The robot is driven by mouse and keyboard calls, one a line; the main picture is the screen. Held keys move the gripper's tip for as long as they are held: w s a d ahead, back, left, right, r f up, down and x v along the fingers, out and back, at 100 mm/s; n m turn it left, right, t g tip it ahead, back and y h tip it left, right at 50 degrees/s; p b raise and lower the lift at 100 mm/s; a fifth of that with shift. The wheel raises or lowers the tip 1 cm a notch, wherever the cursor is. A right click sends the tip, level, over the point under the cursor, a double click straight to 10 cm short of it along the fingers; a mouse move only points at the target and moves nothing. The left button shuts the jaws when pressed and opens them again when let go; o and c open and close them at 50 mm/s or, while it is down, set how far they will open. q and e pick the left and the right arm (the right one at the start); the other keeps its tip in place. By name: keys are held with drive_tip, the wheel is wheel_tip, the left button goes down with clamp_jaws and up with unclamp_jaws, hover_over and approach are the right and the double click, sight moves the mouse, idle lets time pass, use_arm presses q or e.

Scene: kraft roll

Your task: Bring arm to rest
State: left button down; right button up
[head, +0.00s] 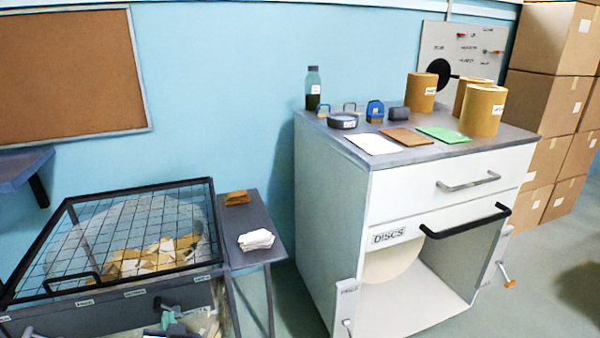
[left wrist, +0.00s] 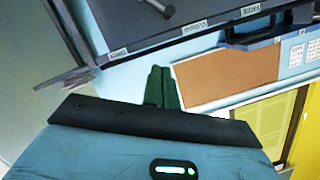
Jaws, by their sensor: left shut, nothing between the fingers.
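My left gripper (left wrist: 161,88) shows in the left wrist view with its two dark green fingers pressed together and nothing between them. In the head view the left gripper (head: 166,320) is low at the bottom edge, in front of the wire-topped bin (head: 110,298). Most of the left arm is out of the frame there. My right gripper is in neither view.
A white cabinet (head: 325,220) stands right of centre, its top carrying kraft rolls (head: 482,110), a bottle (head: 313,90) and small items. A narrow grey table (head: 262,222) holds a white stack (head: 256,240). Cardboard boxes (head: 545,105) stand far right.

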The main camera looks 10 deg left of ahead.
use_arm(q)
drive_tip(key=s+d+f+m+g+h, duration=0.15)
drive_tip(key=s+d+f+h, duration=0.25)
drive_tip(key=s+f, duration=0.45)
drive_tip(key=s+d+f+m+g+h, duration=0.1)
drive_tip(key=s+d+f+m+h, duration=0.15)
drive_tip(key=s+d+f, duration=0.45)
drive_tip(key=s+d+f+g+h, duration=0.2)
drive_tip(key=s+d+h, duration=0.1)
drive_tip(key=s, duration=1)
drive_tip(key=s+d+f+g+h, duration=0.1)
drive_tip(key=s+d+f+h, duration=0.2)
drive_tip(key=s, duration=0.9)
drive_tip(key=w+r+t+p, duration=0.1)
drive_tip(key=w+r+p, duration=0.2)
drive_tip(key=r+p, duration=0.4)
drive_tip(key=w+r+t+p, duration=0.1)
drive_tip(key=w+r+p, duration=0.2)
drive_tip(key=r+p, duration=0.4)
wheel_tip(320, 180, up, 2)
drive_tip(key=shift+w+r, duration=0.1)
drive_tip(key=shift+w, duration=0.15)
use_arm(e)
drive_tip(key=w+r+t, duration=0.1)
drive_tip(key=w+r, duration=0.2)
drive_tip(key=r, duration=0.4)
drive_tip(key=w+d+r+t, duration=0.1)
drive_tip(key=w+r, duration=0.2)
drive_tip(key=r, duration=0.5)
